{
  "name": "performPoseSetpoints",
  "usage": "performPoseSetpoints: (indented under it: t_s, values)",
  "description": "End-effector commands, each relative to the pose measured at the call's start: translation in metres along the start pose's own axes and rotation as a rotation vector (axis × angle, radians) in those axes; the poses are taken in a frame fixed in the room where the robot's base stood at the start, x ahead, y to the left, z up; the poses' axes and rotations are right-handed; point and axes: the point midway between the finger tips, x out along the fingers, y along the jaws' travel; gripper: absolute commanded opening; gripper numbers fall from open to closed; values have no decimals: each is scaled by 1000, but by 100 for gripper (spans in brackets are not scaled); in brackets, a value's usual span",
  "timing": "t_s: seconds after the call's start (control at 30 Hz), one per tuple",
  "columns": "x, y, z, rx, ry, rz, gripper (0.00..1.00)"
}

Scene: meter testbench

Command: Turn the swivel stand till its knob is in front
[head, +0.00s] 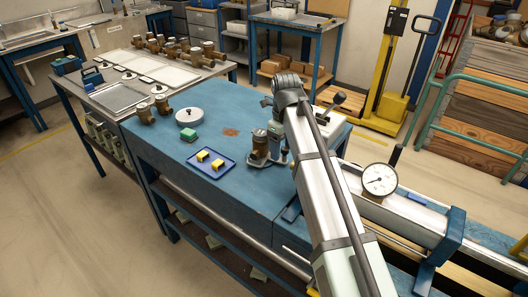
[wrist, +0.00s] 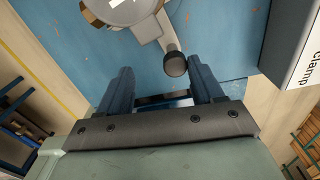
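The swivel stand (head: 255,162) is on the blue bench beside my wrist, carrying a brown and grey meter (head: 261,145). In the wrist view, the round body of the stand or meter (wrist: 125,12) is cut off by the top edge. A grey arm (wrist: 163,30) comes from it toward me and ends in a black knob (wrist: 175,65). My gripper (wrist: 160,68) is open, with its blue fingers apart. The knob shows between the fingertips, nearer the right finger; I cannot tell whether it touches. In the head view my gripper (head: 282,157) is partly hidden by my arm.
A dial gauge (head: 379,180) stands farther right.

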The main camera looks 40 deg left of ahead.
Motion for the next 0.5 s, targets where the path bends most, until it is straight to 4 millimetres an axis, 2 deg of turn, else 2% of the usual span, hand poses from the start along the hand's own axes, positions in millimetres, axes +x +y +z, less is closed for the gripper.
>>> performPoseSetpoints:
  t_s: [0.5]
  values:
    - [0,14,-1,1,0,0,66]
